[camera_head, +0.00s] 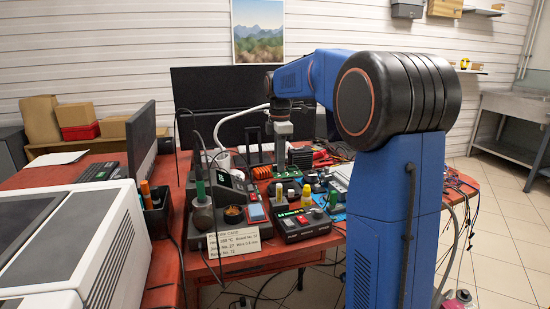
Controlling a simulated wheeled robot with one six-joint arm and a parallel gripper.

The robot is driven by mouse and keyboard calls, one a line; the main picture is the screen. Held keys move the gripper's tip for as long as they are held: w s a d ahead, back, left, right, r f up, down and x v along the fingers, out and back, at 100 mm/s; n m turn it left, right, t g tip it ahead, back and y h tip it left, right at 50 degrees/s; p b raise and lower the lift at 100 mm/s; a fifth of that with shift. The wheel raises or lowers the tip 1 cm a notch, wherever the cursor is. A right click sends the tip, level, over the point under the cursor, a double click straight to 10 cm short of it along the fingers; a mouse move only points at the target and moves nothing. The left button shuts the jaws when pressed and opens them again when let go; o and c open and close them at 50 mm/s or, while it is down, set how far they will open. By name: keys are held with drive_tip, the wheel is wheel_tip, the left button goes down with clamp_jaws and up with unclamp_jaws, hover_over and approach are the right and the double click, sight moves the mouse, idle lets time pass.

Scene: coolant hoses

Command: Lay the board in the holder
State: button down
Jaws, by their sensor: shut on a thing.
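My gripper (281,154) hangs fingers down over the cluttered middle of the red workbench, at the end of my blue arm. It is shut on a thin green piece, the board (288,174), which shows only as a small sliver among the clutter. Its outline and tilt are too small to tell. A dark upright frame (254,148), perhaps the holder, stands just left of my gripper. I cannot make out the holder for certain, nor whether the board touches anything.
A soldering station (231,191), a black box with a red display (301,224) and several small bottles crowd the bench (180,262) in front. Dark monitors (220,95) stand behind. A white machine (75,240) fills the lower left. Loose cables lie at the right.

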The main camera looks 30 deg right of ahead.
sight(280, 174)
drive_tip(key=shift+f, duration=2.15)
drive_tip(key=shift+s+f, duration=0.1)
drive_tip(key=shift+f, duration=0.2)
drive_tip(key=shift+f, duration=0.3)
drive_tip(key=shift+f, duration=0.3)
idle(0.5)
idle(0.4)
drive_tip(key=c, duration=1.6)
unclamp_jaws()
